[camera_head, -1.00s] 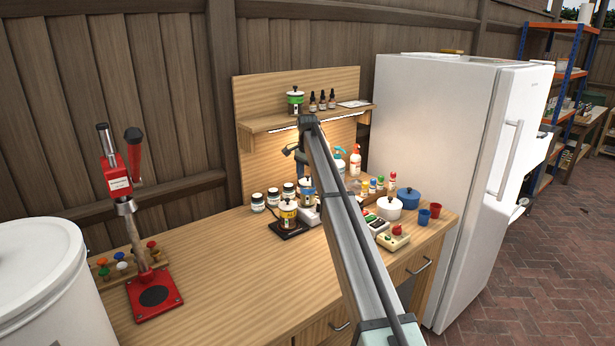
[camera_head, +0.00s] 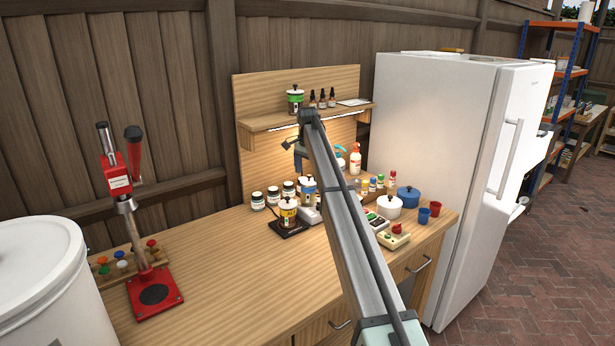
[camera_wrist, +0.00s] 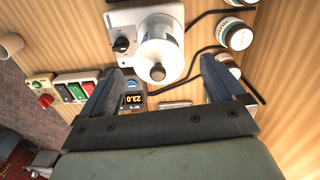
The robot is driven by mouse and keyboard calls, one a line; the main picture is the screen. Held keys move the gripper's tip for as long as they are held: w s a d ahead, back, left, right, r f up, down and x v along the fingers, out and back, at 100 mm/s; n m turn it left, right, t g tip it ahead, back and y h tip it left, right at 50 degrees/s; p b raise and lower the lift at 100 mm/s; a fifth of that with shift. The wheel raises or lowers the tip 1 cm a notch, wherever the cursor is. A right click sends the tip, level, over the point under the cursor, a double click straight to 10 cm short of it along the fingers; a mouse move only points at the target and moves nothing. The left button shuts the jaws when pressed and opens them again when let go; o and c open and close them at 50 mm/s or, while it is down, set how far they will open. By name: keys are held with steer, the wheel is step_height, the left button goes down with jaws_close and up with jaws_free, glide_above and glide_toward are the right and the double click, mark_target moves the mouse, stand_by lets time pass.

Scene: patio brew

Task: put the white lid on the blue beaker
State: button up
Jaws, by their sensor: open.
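The blue beaker (camera_head: 308,189) stands on a white device at the middle of the bench, partly behind my arm. The white lid (camera_wrist: 158,55), with a round brown knob, appears to sit on top of the beaker; the wrist view looks down on it. Whether it is fully seated cannot be told. My gripper (camera_wrist: 160,88) is open, its two dark fingers apart on either side in the wrist view, with nothing between the tips. In the head view my gripper (camera_head: 299,162) is above the beaker, mostly hidden by the arm.
A beaker with a yellow label (camera_head: 288,212) stands on a black scale (camera_head: 288,229) just left. Several dark jars (camera_head: 257,201) stand behind it. A white pot (camera_head: 389,207) and a blue pot (camera_head: 408,196) are to the right. The left bench top is clear up to the red press (camera_head: 155,295).

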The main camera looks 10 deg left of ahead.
step_height(320, 180, up, 11)
steer(key=shift+f, duration=0.2)
stand_by(0.4)
